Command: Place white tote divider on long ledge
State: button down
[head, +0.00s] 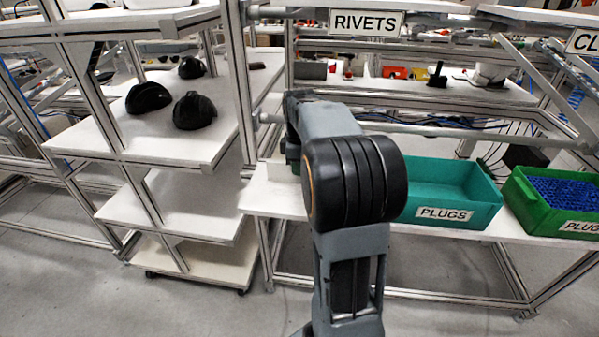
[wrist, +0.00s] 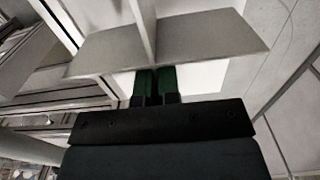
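The white tote divider (wrist: 210,38), light grey in the wrist view, has flat panels meeting at a cross wall. My gripper (wrist: 157,80) has its two dark green fingers close together at the divider's near edge, with a narrow gap between them. They appear shut on a thin wall of it; the exact contact is hard to see. In the head view my arm hides the gripper and most or all of the divider. A long white ledge (head: 270,200) runs behind my arm and under the bins; I cannot tell whether the divider touches it.
A teal PLUGS bin (head: 450,212) and a green PLUGS bin (head: 568,222) with blue pieces stand right of my arm. A shelf rack (head: 95,140) with black helmet shells (head: 194,111) stands at left. A RIVETS rail (head: 367,21) crosses above.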

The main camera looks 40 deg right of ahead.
jog(key=shift+f, duration=0.85)
jog(key=shift+s, duration=0.1)
jog(key=shift+f, duration=0.15)
jog(key=c, duration=1.3)
grip_release()
jog(key=shift+c, duration=0.2)
